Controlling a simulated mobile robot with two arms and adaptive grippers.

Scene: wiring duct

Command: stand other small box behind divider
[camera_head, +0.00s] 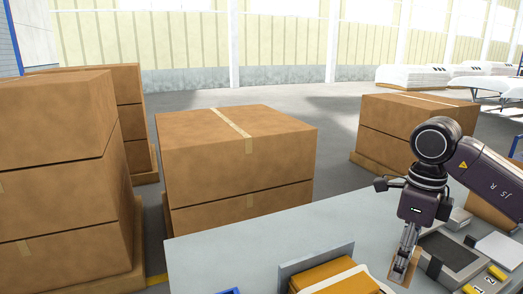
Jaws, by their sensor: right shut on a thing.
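My right gripper (405,262) points down over the right part of the table. It is shut on a small brown box (397,276), of which only a narrow part shows around the fingers. A grey upright panel (316,262), which looks like the divider, stands at the front middle of the table. A yellow-orange box (336,276) with a white band is on the near side of the panel, cut off by the bottom edge. My left gripper is not in view.
The grey table (230,252) is bare left of the panel, except a blue edge (229,291) at the bottom. A dark-topped device (450,252), a pale flat block (497,248) and yellow numbered pieces (487,281) crowd the right. Large cartons (225,165) stand beyond the table.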

